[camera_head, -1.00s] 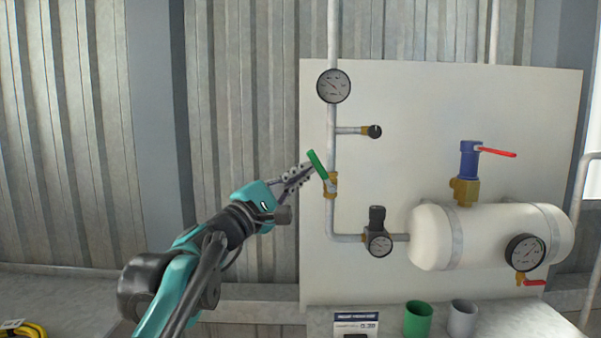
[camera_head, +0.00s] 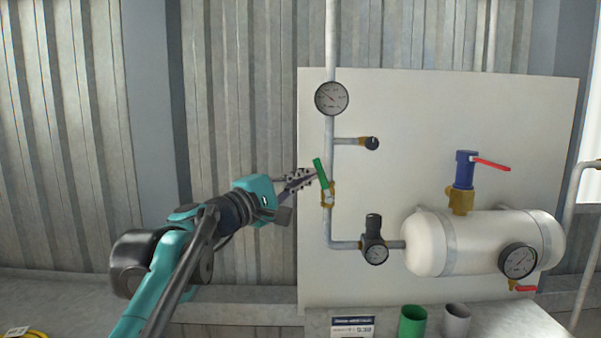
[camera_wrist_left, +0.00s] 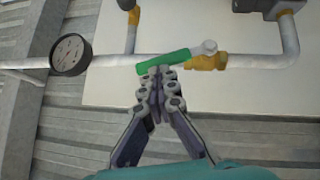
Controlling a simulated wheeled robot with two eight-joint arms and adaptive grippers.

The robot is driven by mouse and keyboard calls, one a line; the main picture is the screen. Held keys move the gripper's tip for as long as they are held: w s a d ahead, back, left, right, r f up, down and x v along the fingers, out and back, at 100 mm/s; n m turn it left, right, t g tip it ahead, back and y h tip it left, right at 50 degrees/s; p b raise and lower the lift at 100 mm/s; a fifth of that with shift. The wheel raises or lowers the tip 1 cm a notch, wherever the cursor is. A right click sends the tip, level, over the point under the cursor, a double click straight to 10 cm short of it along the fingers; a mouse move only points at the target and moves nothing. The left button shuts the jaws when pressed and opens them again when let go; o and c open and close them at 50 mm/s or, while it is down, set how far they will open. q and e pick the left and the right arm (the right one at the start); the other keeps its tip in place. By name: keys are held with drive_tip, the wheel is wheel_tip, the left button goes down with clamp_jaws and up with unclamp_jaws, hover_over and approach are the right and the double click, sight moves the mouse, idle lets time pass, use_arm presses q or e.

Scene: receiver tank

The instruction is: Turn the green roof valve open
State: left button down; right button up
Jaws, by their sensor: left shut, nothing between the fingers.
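The green valve handle (camera_head: 320,172) sits on a brass valve body (camera_head: 328,195) on the vertical grey pipe. It leans a little to the left of the pipe line, its free end up. In the left wrist view the green handle (camera_wrist_left: 165,61) lies at a small angle to the pipe, beside the brass body (camera_wrist_left: 208,62). My left gripper (camera_head: 311,173) is shut and empty, its fingertips against or very near the handle's left side. In the left wrist view its fingertips (camera_wrist_left: 158,71) meet the handle near its free end. My right gripper is not in view.
A gauge (camera_head: 332,98) and a side stub (camera_head: 371,143) are on the pipe above. A regulator (camera_head: 374,240) leads to a white tank (camera_head: 480,243) with a red-levered blue valve (camera_head: 465,168). Green (camera_head: 412,321) and grey (camera_head: 456,320) cups stand below. The wall left of the panel is clear.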

use_arm(q)
drive_tip(key=shift+d+r+p, duration=0.45)
drive_tip(key=shift+d+r, duration=0.05)
drive_tip(key=shift+d, duration=0.35)
idle(0.3)
